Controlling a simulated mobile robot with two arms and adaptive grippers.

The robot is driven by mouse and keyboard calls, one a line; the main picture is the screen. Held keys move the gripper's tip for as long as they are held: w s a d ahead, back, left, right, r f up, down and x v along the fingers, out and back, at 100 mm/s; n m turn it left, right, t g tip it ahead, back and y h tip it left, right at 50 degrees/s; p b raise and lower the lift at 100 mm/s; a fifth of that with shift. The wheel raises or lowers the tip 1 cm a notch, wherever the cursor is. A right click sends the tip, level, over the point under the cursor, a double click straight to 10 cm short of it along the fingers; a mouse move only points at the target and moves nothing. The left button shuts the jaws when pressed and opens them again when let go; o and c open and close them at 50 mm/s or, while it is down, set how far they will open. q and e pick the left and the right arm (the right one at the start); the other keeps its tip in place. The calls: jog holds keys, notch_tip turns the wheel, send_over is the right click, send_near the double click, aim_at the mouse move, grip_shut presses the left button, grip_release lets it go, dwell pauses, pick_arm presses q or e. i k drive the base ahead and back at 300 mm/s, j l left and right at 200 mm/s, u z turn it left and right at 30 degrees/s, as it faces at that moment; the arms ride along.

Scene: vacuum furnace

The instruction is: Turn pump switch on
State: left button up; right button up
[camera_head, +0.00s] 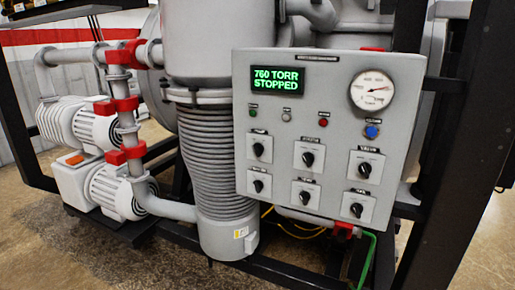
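A grey control panel (220,165) faces me right of centre. Its green display (277,80) reads "760 TORR STOPPED". Below it are two rows of black rotary switches on light plates: upper left (258,150), upper middle (308,159), upper right (365,168), lower left (258,186), lower middle (304,198) and lower right (356,210). Their labels are too small to read, so I cannot tell which is the pump switch. Neither of my grippers shows in the head view.
A round gauge (372,90) and a blue button (372,131) sit at the panel's right. White pumps (75,125) with grey pipes and red clamps stand at left. A ribbed grey column (207,150) stands beside the panel. A black frame post (470,140) rises at right.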

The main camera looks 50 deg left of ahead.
aim_at(259, 148)
jog(key=u, duration=1.7)
